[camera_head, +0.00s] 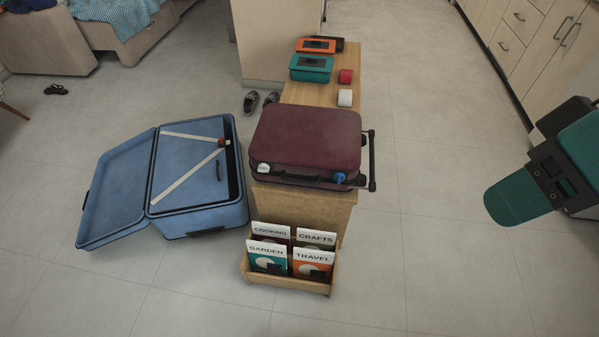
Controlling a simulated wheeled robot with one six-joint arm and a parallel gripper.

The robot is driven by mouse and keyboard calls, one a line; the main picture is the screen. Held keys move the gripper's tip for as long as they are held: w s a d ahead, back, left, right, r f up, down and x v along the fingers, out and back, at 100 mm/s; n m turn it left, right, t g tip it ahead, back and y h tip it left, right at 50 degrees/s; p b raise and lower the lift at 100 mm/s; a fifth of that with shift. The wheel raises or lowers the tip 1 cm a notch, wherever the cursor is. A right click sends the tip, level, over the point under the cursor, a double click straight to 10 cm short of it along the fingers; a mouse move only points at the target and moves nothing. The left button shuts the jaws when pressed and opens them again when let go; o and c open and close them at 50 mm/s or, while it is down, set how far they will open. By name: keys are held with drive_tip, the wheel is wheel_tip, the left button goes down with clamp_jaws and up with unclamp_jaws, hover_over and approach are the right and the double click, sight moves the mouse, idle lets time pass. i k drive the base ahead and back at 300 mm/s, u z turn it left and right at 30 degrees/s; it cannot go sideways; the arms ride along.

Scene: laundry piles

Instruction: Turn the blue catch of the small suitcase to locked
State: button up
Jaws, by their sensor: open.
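The small maroon suitcase (306,138) lies flat and closed on the near end of a wooden bench, its handle side toward the front. The blue catch (339,177) is at the right of its front edge, and a white catch (263,168) is at the left. The blue catch is too small here to read its setting. My gripper (522,199), teal and black, is at the right edge of the picture, well to the right of the suitcase. It is open, touches nothing, and is partly cut off by the frame.
A large blue suitcase (228,208) lies open on the floor at left. A wooden rack (285,282) of booklets stands before the bench (322,204). Orange (316,46) and teal (311,68) boxes and red and white blocks sit behind the suitcase. Floor between bench and gripper is clear.

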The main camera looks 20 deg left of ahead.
sight(338, 177)
drive_tip(key=z, duration=3.05)
drive_tip(key=k, duration=1.4)
drive_tip(key=u, duration=1.7)
